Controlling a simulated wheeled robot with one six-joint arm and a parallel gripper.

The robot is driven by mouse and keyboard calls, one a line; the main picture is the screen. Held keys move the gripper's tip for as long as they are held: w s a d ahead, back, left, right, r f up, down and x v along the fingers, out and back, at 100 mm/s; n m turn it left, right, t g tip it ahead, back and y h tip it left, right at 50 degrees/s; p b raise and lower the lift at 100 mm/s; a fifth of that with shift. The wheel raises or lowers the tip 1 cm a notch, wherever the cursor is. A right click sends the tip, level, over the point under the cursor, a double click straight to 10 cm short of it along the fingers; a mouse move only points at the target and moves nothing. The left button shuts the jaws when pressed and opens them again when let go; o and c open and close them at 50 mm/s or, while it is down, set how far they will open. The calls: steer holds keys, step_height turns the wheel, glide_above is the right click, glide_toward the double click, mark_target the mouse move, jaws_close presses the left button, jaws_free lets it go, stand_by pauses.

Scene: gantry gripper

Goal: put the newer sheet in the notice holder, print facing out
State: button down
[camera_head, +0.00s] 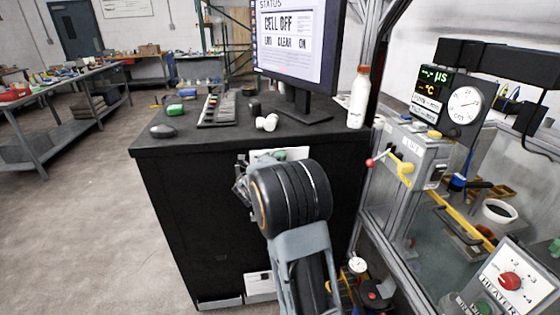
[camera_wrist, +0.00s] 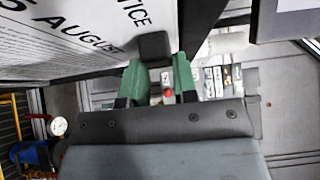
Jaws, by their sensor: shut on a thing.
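A white printed sheet (camera_wrist: 75,35) fills the upper left of the wrist view. Its large black print reads "NOTICE" and "5 AUGUST", tilted in the picture, with small text beside it. A dark block (camera_wrist: 153,47) sits at the sheet's edge by the green fingertips of my gripper (camera_wrist: 160,80). My gripper is shut on the sheet at this edge; the exact contact is hard to see. In the head view, my wrist hides most of the gripper, and a white patch of sheet (camera_head: 261,155) shows behind it, before the black cabinet. I cannot make out the notice holder for certain.
The black cabinet (camera_head: 185,200) carries a monitor (camera_head: 298,40), a keyboard (camera_head: 217,110) and a white bottle (camera_head: 359,100). A framed machine with a gauge (camera_head: 464,103) and a heater box (camera_head: 508,283) stands close on the right. The floor (camera_head: 80,230) at left is clear.

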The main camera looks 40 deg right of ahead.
steer(key=shift+f+b, duration=1.1)
steer(key=shift+f, duration=0.95)
steer(key=c, duration=0.8)
jaws_free()
steer(key=v, duration=1.3)
steer(key=shift+s+a, duration=0.2)
steer(key=shift+a, duration=0.1)
